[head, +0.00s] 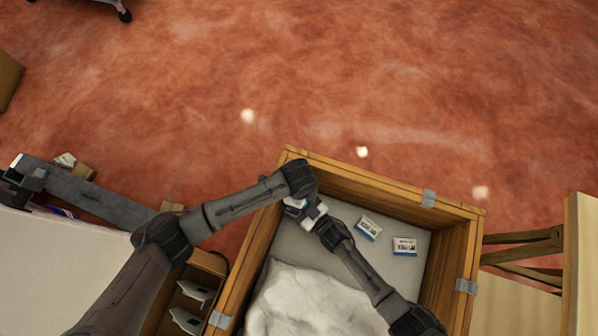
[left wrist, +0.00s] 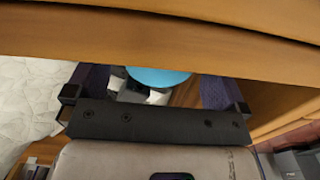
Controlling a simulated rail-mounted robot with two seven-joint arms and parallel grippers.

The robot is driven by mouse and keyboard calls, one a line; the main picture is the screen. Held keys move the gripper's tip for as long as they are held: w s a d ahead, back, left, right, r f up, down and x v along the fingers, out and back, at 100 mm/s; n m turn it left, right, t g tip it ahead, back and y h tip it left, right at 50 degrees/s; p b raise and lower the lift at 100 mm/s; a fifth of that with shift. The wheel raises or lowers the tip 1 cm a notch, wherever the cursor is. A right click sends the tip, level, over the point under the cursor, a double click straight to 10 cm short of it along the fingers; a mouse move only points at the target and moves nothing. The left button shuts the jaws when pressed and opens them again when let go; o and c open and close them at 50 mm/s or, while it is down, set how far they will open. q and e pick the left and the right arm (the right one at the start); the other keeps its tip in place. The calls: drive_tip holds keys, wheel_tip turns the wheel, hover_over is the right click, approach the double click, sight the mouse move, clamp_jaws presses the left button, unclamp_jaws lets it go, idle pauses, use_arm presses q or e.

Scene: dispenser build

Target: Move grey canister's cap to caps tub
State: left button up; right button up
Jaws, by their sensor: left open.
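My left gripper (left wrist: 152,88) is open in the left wrist view, with a dark finger on each side. A flat blue disc (left wrist: 158,77) shows between the fingers, partly hidden by a wooden edge; I cannot tell whether it is the cap. Small white pieces lie below it. In the head view my left wrist is over the crate's far left corner and hides its own fingers. My right arm reaches in from the lower right and ends at a white and dark end (head: 310,213) close by; its jaws are not clear. I cannot make out the grey canister or caps tub.
The wooden crate (head: 455,210) holds a crumpled white cloth or bag (head: 300,300) and two blue and white boxes (head: 369,228) (head: 404,246). A shelf with grey pieces (head: 195,292) stands left of it. A wooden panel (head: 580,260) stands at the right. The red floor beyond is mostly clear.

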use_arm(q)
drive_tip(key=shift+f, duration=0.25)
drive_tip(key=c, duration=1.1)
drive_tip(key=shift+r, duration=0.2)
idle(0.4)
drive_tip(key=shift+r, duration=0.95)
